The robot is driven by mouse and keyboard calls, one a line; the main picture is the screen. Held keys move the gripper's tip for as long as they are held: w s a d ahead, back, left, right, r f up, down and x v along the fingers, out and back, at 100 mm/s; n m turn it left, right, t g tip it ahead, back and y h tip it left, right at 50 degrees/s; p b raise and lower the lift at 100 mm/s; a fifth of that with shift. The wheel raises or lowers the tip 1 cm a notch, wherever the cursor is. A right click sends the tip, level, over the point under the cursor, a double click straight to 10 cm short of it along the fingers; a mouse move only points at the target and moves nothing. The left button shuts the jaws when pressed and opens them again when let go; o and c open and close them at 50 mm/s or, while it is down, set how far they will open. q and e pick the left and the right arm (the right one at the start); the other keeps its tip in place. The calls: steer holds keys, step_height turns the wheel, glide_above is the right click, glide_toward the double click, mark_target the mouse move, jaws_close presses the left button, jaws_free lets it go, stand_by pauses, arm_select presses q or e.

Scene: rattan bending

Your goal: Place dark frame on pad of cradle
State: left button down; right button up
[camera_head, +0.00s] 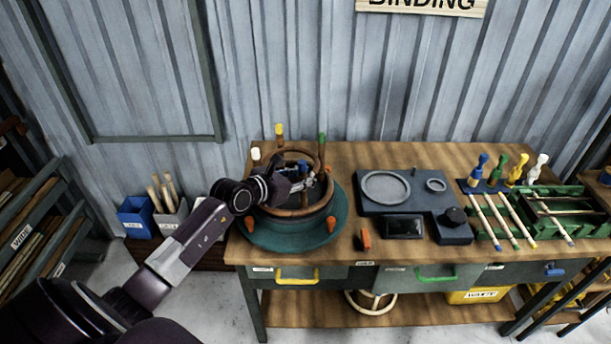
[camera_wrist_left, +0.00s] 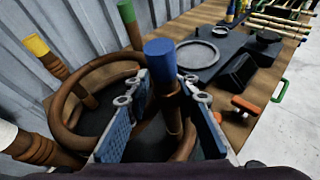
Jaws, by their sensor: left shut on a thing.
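The dark brown frame (camera_head: 303,212) is a round rattan ring with upright posts capped white, yellow, green and blue. It sits over a green round base (camera_head: 262,233) with orange blocks around it, on the bench's left part. My left gripper (camera_head: 303,178) reaches in over the frame from the left. In the left wrist view my left gripper (camera_wrist_left: 164,88) has its blue-padded fingers closed on both sides of the blue-capped post (camera_wrist_left: 161,62). The frame's ring (camera_wrist_left: 72,97) curves behind the left finger. I cannot tell whether the frame touches the base. My right gripper is not in view.
A dark station (camera_head: 370,207) with a round ring (camera_head: 387,187) and a small screen stands right of the frame. A green rack (camera_head: 565,212) with sticks and several coloured-handled tools fill the right side. Bare bench shows behind the station.

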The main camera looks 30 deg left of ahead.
arm_select(q)
steer(key=c, duration=2)
jaws_free()
steer(key=shift+f, duration=0.2)
steer(key=o, duration=0.4)
steer(key=shift+s+r, duration=0.1)
steer(key=b+v, duration=0.3)
steer(key=v, duration=0.9)
steer(key=shift+b, duration=0.3)
